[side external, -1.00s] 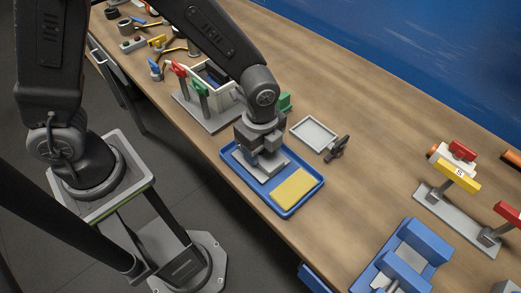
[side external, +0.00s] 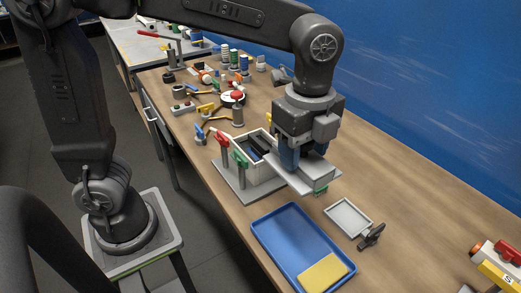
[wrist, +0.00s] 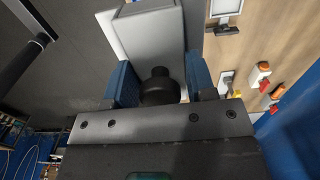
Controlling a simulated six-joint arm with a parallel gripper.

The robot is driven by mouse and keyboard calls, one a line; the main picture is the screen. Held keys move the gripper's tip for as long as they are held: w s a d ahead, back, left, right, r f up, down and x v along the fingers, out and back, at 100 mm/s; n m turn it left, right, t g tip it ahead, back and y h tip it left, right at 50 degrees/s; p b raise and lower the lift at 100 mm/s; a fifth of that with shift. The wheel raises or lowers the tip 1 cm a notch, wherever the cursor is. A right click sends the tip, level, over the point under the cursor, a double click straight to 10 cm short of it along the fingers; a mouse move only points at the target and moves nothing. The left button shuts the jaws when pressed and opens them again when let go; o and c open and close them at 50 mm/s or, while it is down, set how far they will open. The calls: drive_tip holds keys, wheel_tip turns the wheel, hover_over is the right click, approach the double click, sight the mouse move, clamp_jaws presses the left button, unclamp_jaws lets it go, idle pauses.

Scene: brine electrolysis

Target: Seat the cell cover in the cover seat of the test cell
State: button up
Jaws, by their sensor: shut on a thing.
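My gripper (side external: 303,156) is shut on the cell cover (side external: 301,174), a flat light-grey plate, and holds it raised and roughly level. In the wrist view the blue fingers (wrist: 160,82) grip either side of the black knob (wrist: 158,88) on the cover (wrist: 148,35). The test cell (side external: 247,157) is an open whitish box with dark plates inside, on a grey base (side external: 238,189). The cover is at the cell's right side, clear of the blue tray. The arm and cover hide part of the cell, and I cannot tell their exact gap.
A red clamp (side external: 222,146) and a green clamp (side external: 240,161) stand at the cell's front. The blue tray (side external: 285,235) holds a yellow block (side external: 323,272). A small grey tray (side external: 348,217) lies right of it. Several tools and fittings crowd the bench behind the cell.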

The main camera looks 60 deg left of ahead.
wheel_tip(320, 180, up, 2)
drive_tip(key=shift+r, duration=0.15)
drive_tip(key=w+a, duration=0.2)
drive_tip(key=a, duration=0.6)
drive_tip(key=w+a, duration=0.2)
drive_tip(key=a, duration=0.7)
drive_tip(key=s+a, duration=0.3)
drive_tip(key=a, duration=0.5)
drive_tip(key=s+a, duration=0.2)
drive_tip(key=a, duration=0.6)
hover_over(258, 141)
drive_tip(key=f, duration=1.2)
drive_tip(key=shift+s+a, duration=0.2)
drive_tip(key=shift+a, duration=0.05)
drive_tip(key=shift+w+d+f, duration=0.15)
drive_tip(key=shift+w+d, duration=0.05)
drive_tip(key=shift+d, duration=0.05)
drive_tip(key=shift+f, duration=2.05)
